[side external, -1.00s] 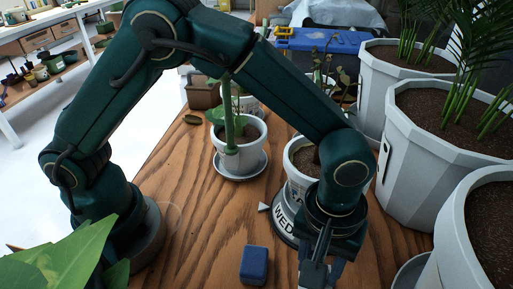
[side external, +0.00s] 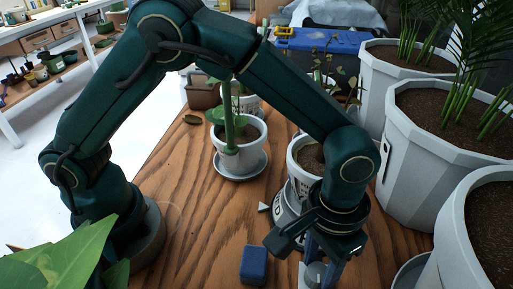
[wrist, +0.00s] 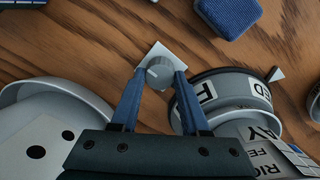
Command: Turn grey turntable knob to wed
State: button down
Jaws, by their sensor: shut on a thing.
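The grey knob (wrist: 160,73) sits on a small white square plate (wrist: 179,52) on the wooden table. My gripper (wrist: 157,76) has its two blue fingers closed on either side of the knob. Beside it is the round grey turntable (wrist: 230,75) with a lettered white band; "ED" (wrist: 261,89) and "T" (wrist: 207,92) show. A small triangular pointer (wrist: 275,75) lies by the rim, close to the "ED" letters. In the side view the pointer (side external: 264,207) is left of the turntable (side external: 287,222), which my wrist partly hides; a "D" shows near it.
A pot (side external: 306,162) stands on the turntable. A blue block (side external: 254,264) lies on the table to the left of the gripper. A small potted plant (side external: 239,140) on a saucer is behind. Large white planters (side external: 430,140) crowd the right side.

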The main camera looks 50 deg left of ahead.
aim_at(317, 268)
jog(key=shift+r, duration=0.1)
jog(key=shift+c, duration=2)
grip_release()
jog(key=shift+a+r, duration=0.1)
jog(key=shift+r, duration=2.45)
